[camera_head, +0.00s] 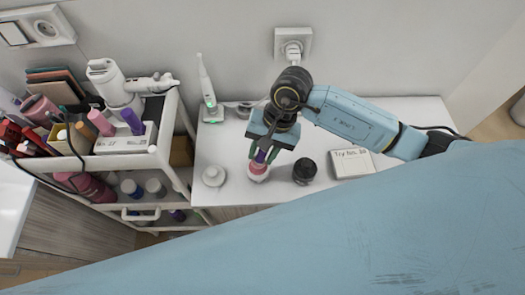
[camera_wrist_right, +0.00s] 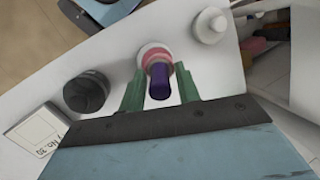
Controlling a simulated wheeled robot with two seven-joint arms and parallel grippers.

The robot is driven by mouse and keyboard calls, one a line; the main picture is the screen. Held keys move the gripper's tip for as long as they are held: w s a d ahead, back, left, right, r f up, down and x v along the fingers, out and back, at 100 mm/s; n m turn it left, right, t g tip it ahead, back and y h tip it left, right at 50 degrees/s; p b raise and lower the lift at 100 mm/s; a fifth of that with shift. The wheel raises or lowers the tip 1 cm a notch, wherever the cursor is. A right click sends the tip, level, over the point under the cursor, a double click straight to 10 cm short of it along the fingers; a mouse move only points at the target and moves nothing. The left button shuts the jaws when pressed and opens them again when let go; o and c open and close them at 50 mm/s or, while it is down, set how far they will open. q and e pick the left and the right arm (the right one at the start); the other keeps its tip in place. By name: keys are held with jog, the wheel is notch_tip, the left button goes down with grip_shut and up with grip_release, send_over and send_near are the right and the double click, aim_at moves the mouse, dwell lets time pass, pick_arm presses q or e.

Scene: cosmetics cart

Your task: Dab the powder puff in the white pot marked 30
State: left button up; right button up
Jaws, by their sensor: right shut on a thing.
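My right gripper (camera_head: 264,150) is shut on the purple handle of the powder puff (camera_wrist_right: 159,80), and its green fingers also show in the wrist view (camera_wrist_right: 160,90). The handle points down at a small white pot (camera_head: 258,177) with pink at its top, which also shows in the wrist view (camera_wrist_right: 152,50). The puff's lower end is at the pot's mouth. I cannot tell whether it touches the inside, or whether the pink belongs to the puff or the pot. No number is readable on this pot. My left gripper is not in view.
A white lidded jar (camera_head: 213,176) stands left of the pot and a black jar (camera_head: 304,171) right of it. A card (camera_head: 352,163) reading "Try No. 30" lies farther right. A toothbrush (camera_head: 207,88) stands behind. A crowded cart (camera_head: 160,155) is at left.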

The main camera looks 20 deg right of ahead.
jog(key=shift+r+p, duration=1.15)
jog(key=shift+r, duration=1.6)
jog(key=shift+w, duration=0.1)
jog(key=w+d+f+n+g+b, duration=0.1)
jog(key=w+d+n+b, duration=0.4)
jog(key=b, duration=0.9)
jog(key=w+d, duration=0.2)
jog(key=d, duration=0.1)
jog(key=shift+d+g+h+b, duration=0.3)
jog(key=shift+d+h+b, duration=0.1)
